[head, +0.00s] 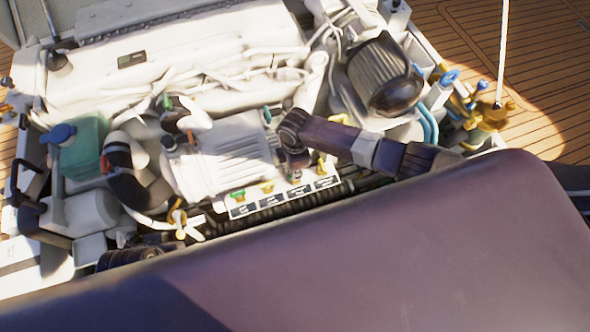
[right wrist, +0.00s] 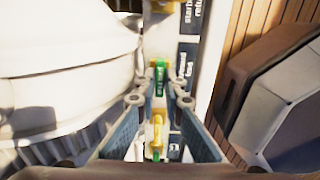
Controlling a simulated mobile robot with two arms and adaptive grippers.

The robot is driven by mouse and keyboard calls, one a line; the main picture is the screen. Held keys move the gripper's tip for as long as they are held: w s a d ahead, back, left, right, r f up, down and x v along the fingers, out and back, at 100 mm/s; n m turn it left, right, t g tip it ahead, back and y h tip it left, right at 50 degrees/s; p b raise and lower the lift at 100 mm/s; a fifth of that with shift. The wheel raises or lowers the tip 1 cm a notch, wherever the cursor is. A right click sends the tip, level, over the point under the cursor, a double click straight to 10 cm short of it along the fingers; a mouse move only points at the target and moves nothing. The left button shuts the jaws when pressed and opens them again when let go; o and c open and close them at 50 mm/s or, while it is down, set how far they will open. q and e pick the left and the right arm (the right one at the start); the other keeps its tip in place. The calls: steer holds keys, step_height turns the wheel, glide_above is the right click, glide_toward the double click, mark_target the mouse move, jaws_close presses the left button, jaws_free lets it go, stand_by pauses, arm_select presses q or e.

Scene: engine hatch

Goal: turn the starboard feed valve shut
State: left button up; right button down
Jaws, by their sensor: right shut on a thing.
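A white valve strip (head: 240,211) with dark labels runs along the engine's front, carrying a row of small green and yellow valve handles. In the right wrist view, the starboard feed valve (right wrist: 160,78) has a green handle beside a partly hidden label ending in "feed". My right gripper (right wrist: 160,98) is shut on this handle, a fingertip on either side. The handle's long side runs up and down the picture, along the strip. In the head view my right gripper (head: 295,160) comes down over the strip and mostly hides this valve. I do not make out my left gripper.
A yellow handle (right wrist: 157,132) lies close below, between my fingers in the wrist view. Another yellow valve (head: 322,166) is just right of my gripper in the head view. A white ribbed housing (head: 225,155) stands close behind the strip. Wooden deck (head: 545,75) is at the right.

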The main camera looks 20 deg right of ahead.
stand_by(0.3)
steer(key=c, duration=2)
jaws_free()
steer(key=shift+r, duration=0.1)
steer(key=shift+r, duration=0.3)
step_height(320, 180, up, 11)
steer(key=shift+r, duration=0.1)
